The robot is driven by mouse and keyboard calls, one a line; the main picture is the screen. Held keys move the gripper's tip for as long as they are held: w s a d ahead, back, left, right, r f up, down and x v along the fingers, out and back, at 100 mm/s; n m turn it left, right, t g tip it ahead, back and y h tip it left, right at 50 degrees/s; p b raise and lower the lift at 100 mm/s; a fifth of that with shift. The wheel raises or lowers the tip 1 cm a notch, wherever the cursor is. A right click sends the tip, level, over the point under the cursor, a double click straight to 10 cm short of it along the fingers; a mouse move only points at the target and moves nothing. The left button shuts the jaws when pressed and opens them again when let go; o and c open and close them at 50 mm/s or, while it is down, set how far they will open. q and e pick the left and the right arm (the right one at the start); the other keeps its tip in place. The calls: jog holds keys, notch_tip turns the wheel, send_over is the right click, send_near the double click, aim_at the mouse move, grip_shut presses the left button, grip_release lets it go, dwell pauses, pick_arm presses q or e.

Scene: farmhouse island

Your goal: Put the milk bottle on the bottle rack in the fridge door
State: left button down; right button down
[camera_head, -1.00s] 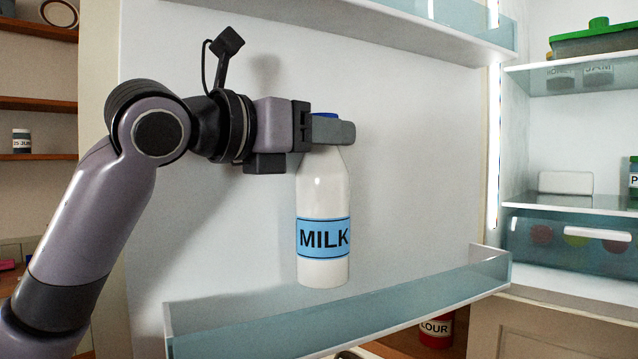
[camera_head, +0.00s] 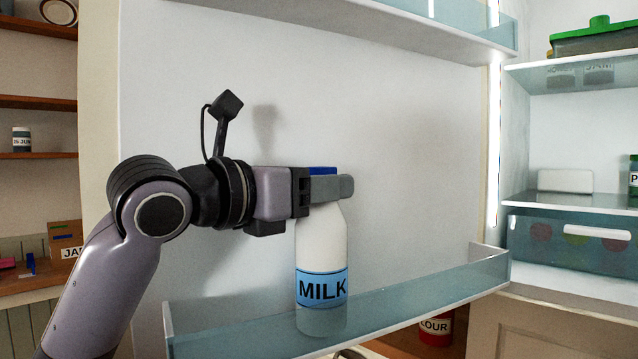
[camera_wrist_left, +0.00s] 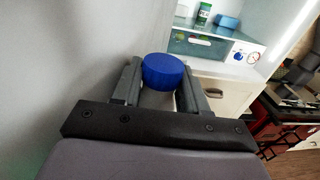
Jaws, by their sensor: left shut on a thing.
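The white milk bottle (camera_head: 320,240), with a blue MILK label, is upright in the head view. My left gripper (camera_head: 328,188) is shut on its neck, just below the blue cap. In the left wrist view the blue cap (camera_wrist_left: 164,72) sits between the two fingers. The bottle rack (camera_head: 425,295) is the lower shelf of the open fridge door, with a translucent blue front wall. The bottle's base shows through that wall, inside the rack; I cannot tell if it touches the floor. My right gripper is not in view.
The rack is otherwise empty on both sides of the bottle. An upper door shelf (camera_head: 400,28) hangs above. The fridge interior at right has a teal drawer (camera_head: 570,245) and a green-lidded container (camera_head: 595,40). A flour jar (camera_head: 436,328) shows beneath the rack.

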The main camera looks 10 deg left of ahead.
pick_arm(q)
jog(key=c, duration=0.9)
grip_release()
jog(key=shift+f, duration=0.15)
jog(key=shift+s+r, duration=0.1)
jog(key=shift+r, duration=0.1)
jog(key=b+v, duration=0.2)
jog(key=v, duration=1)
jog(key=shift+b, duration=0.3)
